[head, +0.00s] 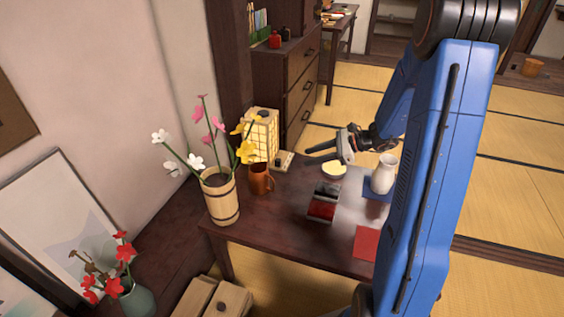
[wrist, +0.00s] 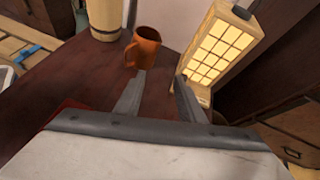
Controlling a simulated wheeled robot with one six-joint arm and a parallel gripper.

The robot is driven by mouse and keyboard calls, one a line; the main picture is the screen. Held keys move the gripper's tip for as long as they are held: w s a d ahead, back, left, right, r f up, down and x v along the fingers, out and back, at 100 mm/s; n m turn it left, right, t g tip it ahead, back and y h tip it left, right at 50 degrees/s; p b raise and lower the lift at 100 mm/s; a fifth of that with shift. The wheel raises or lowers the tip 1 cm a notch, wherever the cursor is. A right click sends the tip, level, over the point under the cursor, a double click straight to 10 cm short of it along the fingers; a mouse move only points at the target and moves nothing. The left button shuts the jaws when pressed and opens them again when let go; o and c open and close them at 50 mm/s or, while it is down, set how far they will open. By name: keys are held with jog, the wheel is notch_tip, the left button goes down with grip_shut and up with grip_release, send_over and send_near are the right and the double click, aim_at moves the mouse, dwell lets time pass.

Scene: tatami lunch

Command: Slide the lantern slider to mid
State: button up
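The lit paper lantern (head: 262,135) with a pale wooden frame stands at the table's far edge. A short pale strip with a small dark knob, which looks like the lantern slider (head: 284,160), lies at its right foot. The knob's exact place along the strip is too small to tell. My gripper (head: 322,154) is to the right of the strip, above the table, pointing toward the lantern. The wrist view shows its two fingers (wrist: 160,80) apart with nothing between them. The glowing lantern (wrist: 212,48) is beyond the right finger, which hides part of its base.
An orange-brown mug (head: 261,180) stands close in front of the lantern, beside a wooden flower bucket (head: 221,198). A drawer chest (head: 287,85) stands behind.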

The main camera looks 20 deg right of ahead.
aim_at(282, 167)
jog(key=w+d+f+m+t, duration=0.2)
jog(key=w+d+f+m, duration=0.2)
jog(key=d+f, duration=0.1)
jog(key=x, duration=1.7)
jog(key=shift+w+r, duration=0.1)
jog(key=shift+r, duration=0.05)
jog(key=shift+c, duration=0.2)
grip_shut()
